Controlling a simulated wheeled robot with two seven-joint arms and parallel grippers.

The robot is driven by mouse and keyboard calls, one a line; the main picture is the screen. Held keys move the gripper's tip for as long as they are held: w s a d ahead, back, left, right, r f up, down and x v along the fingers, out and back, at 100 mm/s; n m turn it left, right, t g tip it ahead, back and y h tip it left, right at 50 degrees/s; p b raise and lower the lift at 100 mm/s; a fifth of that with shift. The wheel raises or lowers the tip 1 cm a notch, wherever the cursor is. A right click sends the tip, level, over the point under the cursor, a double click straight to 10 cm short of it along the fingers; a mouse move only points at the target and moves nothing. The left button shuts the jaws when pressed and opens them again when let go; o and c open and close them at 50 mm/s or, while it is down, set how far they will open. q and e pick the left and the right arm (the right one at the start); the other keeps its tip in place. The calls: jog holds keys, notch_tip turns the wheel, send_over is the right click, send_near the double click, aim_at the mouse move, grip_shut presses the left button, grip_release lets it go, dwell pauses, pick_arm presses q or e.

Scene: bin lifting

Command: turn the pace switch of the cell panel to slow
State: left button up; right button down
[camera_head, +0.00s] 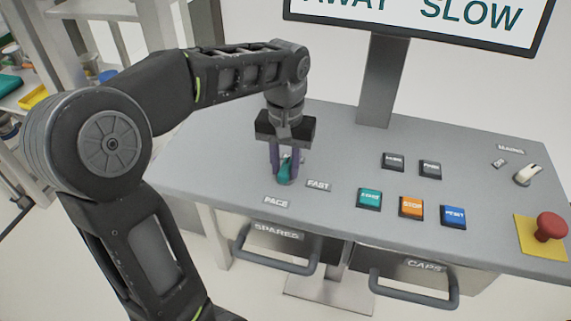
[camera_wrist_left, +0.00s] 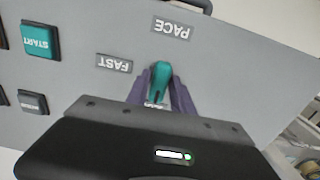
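The pace switch is a teal knob (camera_head: 285,172) on the grey panel, behind the PACE label (camera_head: 276,202) and left of the FAST label (camera_head: 318,185). My left gripper (camera_head: 284,170) reaches down over it with one purple finger on each side. In the left wrist view the knob (camera_wrist_left: 161,76) sits closely between the fingers (camera_wrist_left: 163,88), which look shut on it. A small label at the knob's far side is mostly hidden by the gripper, so I cannot read it. My right gripper is not in view.
A screen (camera_head: 470,12) above the panel shows "AWAY SLOW", cut off at the top. START (camera_head: 369,197), STOP (camera_head: 411,206) and RESET (camera_head: 453,215) buttons stand to the right, with a red mushroom button (camera_head: 550,226) farther right. Two handled drawers (camera_head: 278,235) hang below.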

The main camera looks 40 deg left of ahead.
aim_at(286, 167)
pick_arm(q)
jog(key=shift+o, duration=1.4)
jog(key=shift+r, duration=0.45)
notch_tip(286, 167, up, 4)
jog(key=shift+r, duration=0.1)
jog(key=shift+r+p, duration=0.7)
jog(key=shift+r, duration=0.15)
jog(key=shift+r+p, duration=0.55)
jog(key=shift+f, duration=0.1)
